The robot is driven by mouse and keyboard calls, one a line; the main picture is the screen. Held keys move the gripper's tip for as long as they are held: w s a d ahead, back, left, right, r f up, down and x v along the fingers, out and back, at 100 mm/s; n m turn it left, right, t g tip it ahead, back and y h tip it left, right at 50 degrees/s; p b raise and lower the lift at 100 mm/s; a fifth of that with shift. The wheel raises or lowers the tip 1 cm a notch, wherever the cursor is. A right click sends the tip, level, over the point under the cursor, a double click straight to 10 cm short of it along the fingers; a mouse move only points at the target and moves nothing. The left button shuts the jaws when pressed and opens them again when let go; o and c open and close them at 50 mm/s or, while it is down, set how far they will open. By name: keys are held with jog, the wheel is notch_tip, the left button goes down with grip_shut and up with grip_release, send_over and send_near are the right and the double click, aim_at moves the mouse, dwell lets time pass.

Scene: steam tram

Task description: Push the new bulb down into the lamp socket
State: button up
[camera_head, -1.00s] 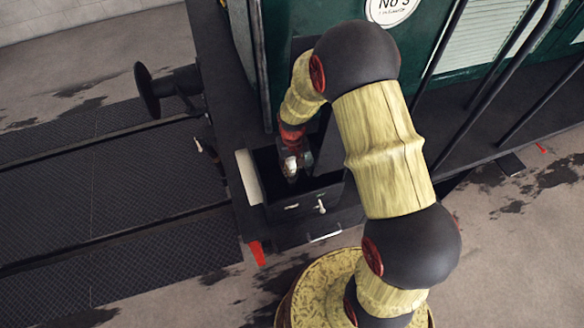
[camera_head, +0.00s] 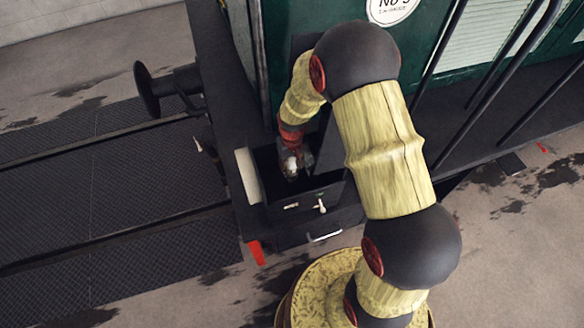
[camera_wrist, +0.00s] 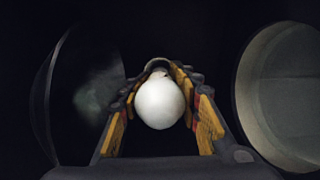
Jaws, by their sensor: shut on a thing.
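The white bulb (camera_wrist: 159,101) is between the two fingers of my gripper (camera_wrist: 160,95) in the wrist view, its round glass end toward the camera. My gripper is shut on it. Beyond the bulb a rounded metallic rim (camera_wrist: 157,65) shows; it may be the lamp socket, but the bulb hides most of it, and I cannot tell how deep the bulb sits. In the head view my gripper (camera_head: 294,163) reaches down into an open dark box (camera_head: 292,207) on the tram, and a small pale spot shows at its fingers.
In the wrist view a dark round dish (camera_wrist: 88,95) stands left of the fingers and a pale round dish (camera_wrist: 285,95) right. In the head view a pale panel (camera_head: 249,176) stands at the box's left, the green tram wall (camera_head: 285,20) behind it, and a small white-ended lever (camera_head: 321,206) in front.

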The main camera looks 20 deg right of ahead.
jog(key=shift+f+b, duration=0.6)
jog(key=shift+f, duration=0.3)
dwell(0.4)
jog(key=shift+f, duration=0.15)
